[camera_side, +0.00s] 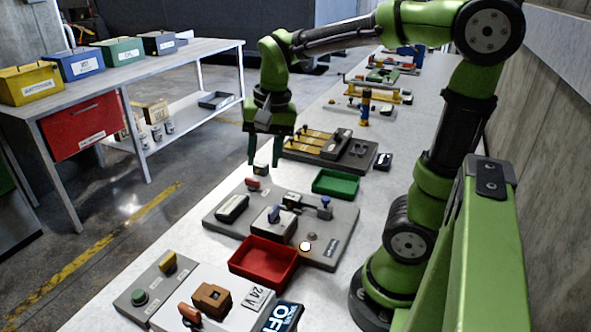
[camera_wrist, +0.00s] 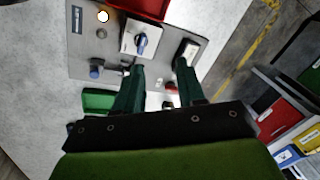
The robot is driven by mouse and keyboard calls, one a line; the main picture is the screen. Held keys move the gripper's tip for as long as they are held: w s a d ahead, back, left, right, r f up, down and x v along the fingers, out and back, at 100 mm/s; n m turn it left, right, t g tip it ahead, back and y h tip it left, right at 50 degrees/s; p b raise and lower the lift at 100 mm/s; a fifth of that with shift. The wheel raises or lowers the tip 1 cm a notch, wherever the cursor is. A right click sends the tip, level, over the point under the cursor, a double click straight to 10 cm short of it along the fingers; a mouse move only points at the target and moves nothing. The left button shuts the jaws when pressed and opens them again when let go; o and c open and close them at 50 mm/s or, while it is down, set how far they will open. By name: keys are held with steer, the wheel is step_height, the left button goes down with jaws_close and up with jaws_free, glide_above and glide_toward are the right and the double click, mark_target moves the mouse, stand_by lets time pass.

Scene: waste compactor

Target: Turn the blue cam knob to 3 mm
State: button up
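Two blue knobs show on the grey fixture plate (camera_side: 222,222). One is a blue lever-like knob (camera_wrist: 142,42) on a white box (camera_wrist: 130,37); it also shows in the side view (camera_side: 274,213). The other is a rounder blue knob (camera_wrist: 96,72) on a grey mechanism towards the green tray, also in the side view (camera_side: 325,201). I cannot tell which is the cam knob, and no millimetre scale is readable.
A red tray (camera_side: 264,262) and a green tray (camera_side: 336,183) flank the plate. A dark block (camera_side: 232,208), a red knob (camera_side: 252,183) and a lit round button (camera_side: 305,246) are nearby. A switch panel (camera_side: 150,290) is in front; a brass-barred fixture (camera_side: 315,146) stands behind.

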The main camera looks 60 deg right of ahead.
mark_target(274, 209)
steer(key=d+f+m, duration=0.1)
steer(key=f+m, duration=0.1)
steer(key=f, duration=0.3)
steer(key=d+f+m+g, duration=0.1)
steer(key=f+m, duration=0.1)
steer(key=f, duration=0.3)
steer(key=f+m+g, duration=0.1)
steer(key=f+m, duration=0.1)
steer(key=f, duration=0.3)
steer(key=shift+d+f+h, duration=0.25)
steer(key=shift+d+h, duration=0.05)
steer(key=shift+d, duration=0.1)
jaws_close()
